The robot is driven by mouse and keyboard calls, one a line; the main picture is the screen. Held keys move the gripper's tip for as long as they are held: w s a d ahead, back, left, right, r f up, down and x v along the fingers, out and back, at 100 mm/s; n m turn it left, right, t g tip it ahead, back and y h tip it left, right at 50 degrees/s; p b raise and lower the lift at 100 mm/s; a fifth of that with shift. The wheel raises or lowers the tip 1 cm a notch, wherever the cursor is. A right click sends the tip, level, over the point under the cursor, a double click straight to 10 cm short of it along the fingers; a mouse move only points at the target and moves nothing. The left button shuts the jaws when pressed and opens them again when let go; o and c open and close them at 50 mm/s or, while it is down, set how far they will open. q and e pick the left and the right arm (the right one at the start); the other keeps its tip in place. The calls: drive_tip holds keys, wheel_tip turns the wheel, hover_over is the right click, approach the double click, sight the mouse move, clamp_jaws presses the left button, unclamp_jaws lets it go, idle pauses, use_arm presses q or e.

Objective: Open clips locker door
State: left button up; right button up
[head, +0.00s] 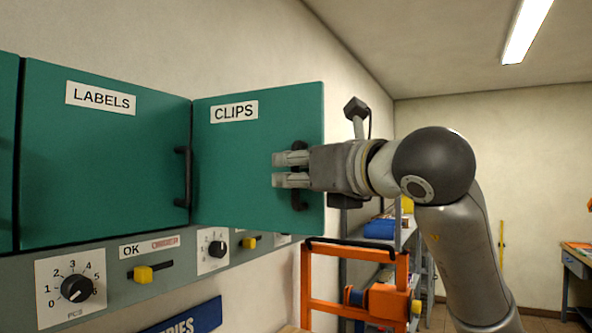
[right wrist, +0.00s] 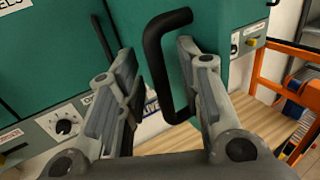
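The clips locker door (head: 240,165) is green with a "CLIPS" label. It stands swung out at an angle to the labels door, its right edge towards me. Its black bar handle (head: 299,202) is near the right edge, partly hidden behind my right gripper (head: 275,170). The right gripper is open around the handle. My left gripper is not in view.
The green labels door (head: 100,150), left of the clips door, looks shut. Below runs a grey panel with knobs (head: 76,289) and yellow sliders (head: 143,274). An orange frame (head: 307,285) and a shelf rack (head: 425,260) stand below right.

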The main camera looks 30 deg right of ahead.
drive_tip(key=s, duration=1.1)
drive_tip(key=shift+s, duration=0.35)
